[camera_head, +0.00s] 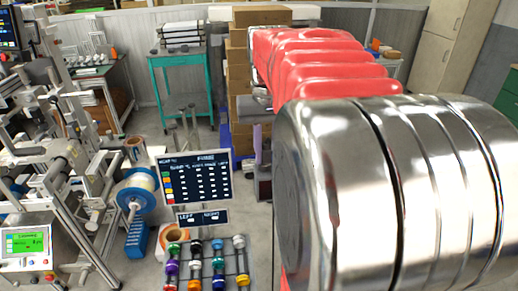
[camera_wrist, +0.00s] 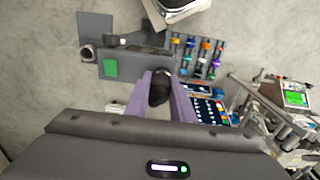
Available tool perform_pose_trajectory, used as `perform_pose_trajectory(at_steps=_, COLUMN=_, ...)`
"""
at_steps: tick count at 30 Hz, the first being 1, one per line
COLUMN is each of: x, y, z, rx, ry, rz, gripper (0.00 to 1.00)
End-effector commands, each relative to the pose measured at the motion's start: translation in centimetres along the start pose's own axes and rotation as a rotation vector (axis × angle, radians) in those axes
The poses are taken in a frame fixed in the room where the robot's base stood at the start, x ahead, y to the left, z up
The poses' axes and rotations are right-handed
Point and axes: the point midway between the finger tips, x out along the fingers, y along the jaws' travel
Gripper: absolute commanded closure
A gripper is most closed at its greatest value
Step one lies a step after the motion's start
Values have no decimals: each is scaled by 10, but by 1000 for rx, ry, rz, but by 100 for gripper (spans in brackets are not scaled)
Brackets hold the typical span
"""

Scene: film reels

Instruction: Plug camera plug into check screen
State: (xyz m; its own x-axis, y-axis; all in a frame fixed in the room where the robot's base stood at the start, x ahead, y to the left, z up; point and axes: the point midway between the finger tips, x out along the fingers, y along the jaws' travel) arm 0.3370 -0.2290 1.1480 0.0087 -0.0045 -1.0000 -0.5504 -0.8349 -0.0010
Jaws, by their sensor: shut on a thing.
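In the wrist view, my gripper (camera_wrist: 161,79) has its two purple fingers closed around a small black piece (camera_wrist: 160,91), which seems to be the camera plug. Its far end and any cable are hidden or too small to tell. A round, ring-like part (camera_wrist: 88,53) shows at the unit's left. I cannot tell whether the plug touches the unit. In the head view, my arm covers the right side.
A rack of coloured reels (camera_head: 207,264) stands beside a dark chart board (camera_head: 197,177). A machine with a blue-sided reel (camera_head: 137,191) and a green display (camera_head: 25,243) is at the left. A teal table (camera_head: 180,61) and stacked cartons (camera_head: 262,17) stand behind. Bare floor shows around the unit.

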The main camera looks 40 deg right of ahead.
Motion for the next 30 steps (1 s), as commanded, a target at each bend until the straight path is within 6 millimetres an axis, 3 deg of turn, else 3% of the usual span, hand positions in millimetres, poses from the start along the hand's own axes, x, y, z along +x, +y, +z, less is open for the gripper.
perform_pose_trajectory(at_steps=2, x=5, y=3, z=2, rx=2, ry=-13, rz=6, gripper=100)
perform_pose_trajectory(at_steps=3, x=5, y=4, z=2, rx=2, ry=-13, rz=6, gripper=76)
perform_pose_trajectory(at_steps=11, x=6, y=-1, z=2, rx=3, ry=-17, rz=7, gripper=57)
perform_pose_trajectory(at_steps=30, x=8, y=-13, z=0, rx=0, ry=-15, rz=6, gripper=57)
